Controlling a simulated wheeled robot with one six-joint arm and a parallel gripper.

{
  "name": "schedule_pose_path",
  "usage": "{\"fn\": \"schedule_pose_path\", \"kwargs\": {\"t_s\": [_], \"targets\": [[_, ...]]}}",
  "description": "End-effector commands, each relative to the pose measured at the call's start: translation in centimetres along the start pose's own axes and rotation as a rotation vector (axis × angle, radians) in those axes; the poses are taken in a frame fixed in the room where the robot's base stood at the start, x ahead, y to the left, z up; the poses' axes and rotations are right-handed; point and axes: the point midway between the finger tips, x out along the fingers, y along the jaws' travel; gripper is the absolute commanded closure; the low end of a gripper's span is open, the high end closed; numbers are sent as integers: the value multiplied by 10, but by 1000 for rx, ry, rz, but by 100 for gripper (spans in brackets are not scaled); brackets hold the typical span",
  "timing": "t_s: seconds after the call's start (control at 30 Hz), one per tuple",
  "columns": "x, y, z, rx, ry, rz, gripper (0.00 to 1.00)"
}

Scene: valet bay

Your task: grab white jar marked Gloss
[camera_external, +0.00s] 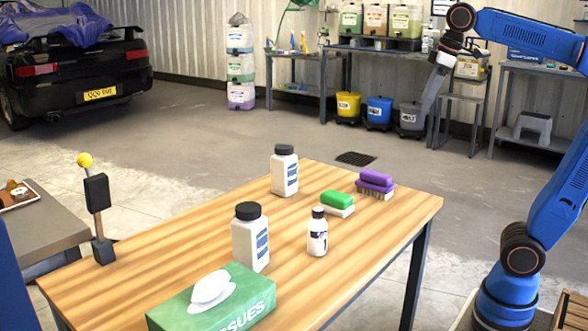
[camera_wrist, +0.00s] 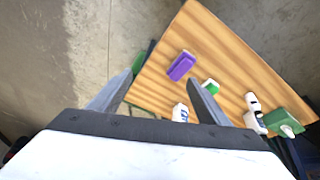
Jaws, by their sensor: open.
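Two white jars with black lids and blue label marks stand upright on the wooden table: one farther back (camera_external: 285,176), one nearer the front (camera_external: 250,243). Their label words are too small to read. A smaller white bottle (camera_external: 317,236) with a black cap stands to the right of the front jar. In the wrist view a white jar (camera_wrist: 180,113) shows partly behind the gripper body, and another white jar (camera_wrist: 254,122) is farther right. My gripper (camera_wrist: 162,79) is open and empty, above and apart from the things on the table.
A green tissue box (camera_external: 213,300) lies at the table's front. A green-topped brush (camera_external: 337,203) and a purple brush (camera_external: 375,184) lie toward the right. A post with a yellow knob (camera_external: 98,210) stands by the left edge. The table's right front (camera_external: 345,275) is clear.

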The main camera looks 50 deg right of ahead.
Motion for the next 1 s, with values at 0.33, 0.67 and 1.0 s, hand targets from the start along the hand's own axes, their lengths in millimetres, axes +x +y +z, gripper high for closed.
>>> {"fn": "schedule_pose_path", "kwargs": {"t_s": [0.33,0.67,1.0], "targets": [[2,-49,-116,-260,-52,-56,30],[22,-124,-212,-506,-95,-106,30],[58,-229,-287,-760,-137,-156,30]]}}
